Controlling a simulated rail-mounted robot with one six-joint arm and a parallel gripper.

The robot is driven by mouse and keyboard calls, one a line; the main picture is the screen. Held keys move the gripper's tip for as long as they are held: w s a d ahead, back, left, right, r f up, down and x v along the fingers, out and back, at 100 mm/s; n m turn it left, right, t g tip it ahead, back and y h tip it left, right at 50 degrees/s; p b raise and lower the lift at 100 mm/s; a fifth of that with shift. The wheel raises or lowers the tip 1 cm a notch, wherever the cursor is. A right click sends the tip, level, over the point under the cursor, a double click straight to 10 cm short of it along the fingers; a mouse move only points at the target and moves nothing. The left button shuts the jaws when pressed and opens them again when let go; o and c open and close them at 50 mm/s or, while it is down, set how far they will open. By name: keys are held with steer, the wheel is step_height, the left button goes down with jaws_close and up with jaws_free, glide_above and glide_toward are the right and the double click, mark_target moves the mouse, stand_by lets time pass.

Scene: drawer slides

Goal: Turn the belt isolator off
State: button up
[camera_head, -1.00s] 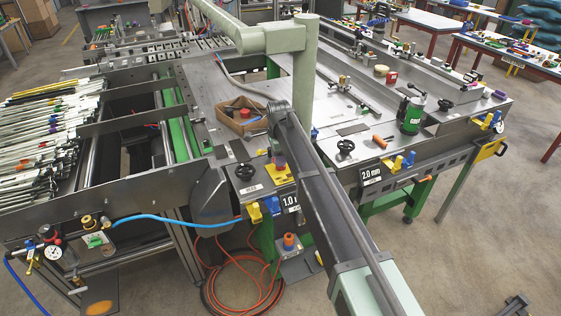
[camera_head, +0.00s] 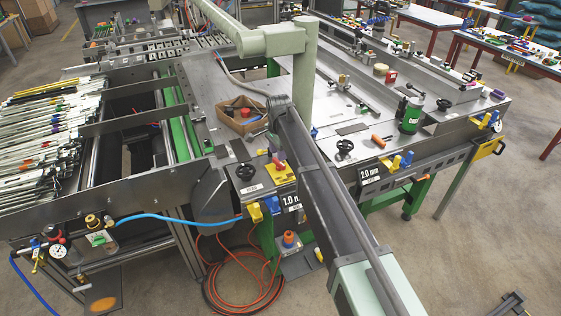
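A yellow plate (camera_head: 284,176) with a small red and grey knob (camera_head: 276,161) sits on the front of the steel machine, just left of my dark arm beam. It looks like the belt isolator, but its label cannot be read and the knob's position is too small to tell. My pale green arm link (camera_head: 305,75) comes down from the top and ends behind the dark beam. My gripper is not seen in this view. The beam may hide it, along with part of the machine front to the right of the yellow plate.
A black handwheel (camera_head: 245,172) is left of the plate; yellow and blue clips (camera_head: 262,210) are below it. An open box (camera_head: 240,118) lies on the machine top. A green canister (camera_head: 411,115) stands to the right. Orange hose (camera_head: 245,285) coils on the floor.

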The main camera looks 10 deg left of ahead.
mark_target(279, 165)
steer(key=shift+f+b, duration=1.2)
steer(key=shift+f, duration=0.1)
steer(key=shift+r, duration=0.1)
jaws_close()
steer(key=m, duration=0.4)
jaws_free()
